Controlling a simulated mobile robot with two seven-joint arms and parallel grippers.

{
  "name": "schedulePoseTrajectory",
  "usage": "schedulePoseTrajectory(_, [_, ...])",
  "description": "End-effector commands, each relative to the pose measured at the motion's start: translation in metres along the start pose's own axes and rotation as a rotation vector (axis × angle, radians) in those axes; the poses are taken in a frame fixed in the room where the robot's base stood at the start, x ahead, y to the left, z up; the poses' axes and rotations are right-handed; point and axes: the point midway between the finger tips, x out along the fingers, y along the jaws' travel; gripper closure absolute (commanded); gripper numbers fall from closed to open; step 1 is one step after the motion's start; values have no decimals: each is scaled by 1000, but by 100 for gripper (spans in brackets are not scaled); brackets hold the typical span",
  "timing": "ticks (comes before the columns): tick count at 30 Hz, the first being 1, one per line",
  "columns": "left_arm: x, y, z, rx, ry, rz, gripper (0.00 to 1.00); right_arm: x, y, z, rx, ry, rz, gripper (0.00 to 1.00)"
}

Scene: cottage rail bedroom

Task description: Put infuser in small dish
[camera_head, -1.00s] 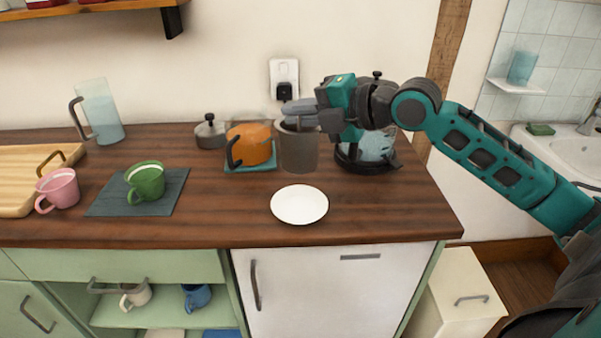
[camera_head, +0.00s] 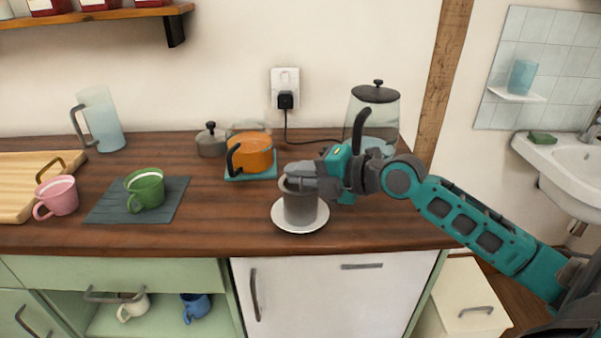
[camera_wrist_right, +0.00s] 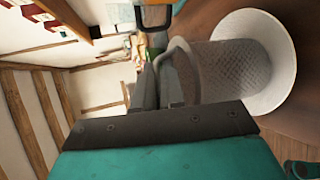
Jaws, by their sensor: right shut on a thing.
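The infuser (camera_head: 300,207) is a grey mesh cup with a handle. It stands upright over the white small dish (camera_head: 286,225), within its rim in the head view. Whether its base touches the dish is hard to tell. My right gripper (camera_head: 305,176) is shut on the infuser near its top, reaching in from the right. In the right wrist view the mesh infuser (camera_wrist_right: 235,75) and its loop handle lie by the fingers, with the white dish (camera_wrist_right: 283,70) at its lower end. My left gripper is not in view.
A glass kettle (camera_head: 374,115) stands behind my right arm. An orange pot (camera_head: 254,154) on a teal mat is behind left of the dish. A green cup (camera_head: 148,187) on a slate mat and a pink cup (camera_head: 58,195) are further left. Counter between slate and dish is clear.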

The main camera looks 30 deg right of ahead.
Motion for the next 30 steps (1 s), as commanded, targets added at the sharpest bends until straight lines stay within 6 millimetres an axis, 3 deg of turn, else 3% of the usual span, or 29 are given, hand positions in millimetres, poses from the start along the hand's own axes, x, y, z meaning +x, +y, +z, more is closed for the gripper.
schedulePoseTrajectory(2, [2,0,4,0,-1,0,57,1,-3,0,-1,0,0,100])
schedulePoseTrajectory(3, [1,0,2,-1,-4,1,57,0,-1,0,-1,0,0,87])
schedulePoseTrajectory(10, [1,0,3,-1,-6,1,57,0,-2,0,0,1,-3,65])
schedulePoseTrajectory(23, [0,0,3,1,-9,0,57,0,-3,-1,4,3,-11,65])
schedulePoseTrajectory(30, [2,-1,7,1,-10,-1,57,-20,-5,0,2,1,-12,65])
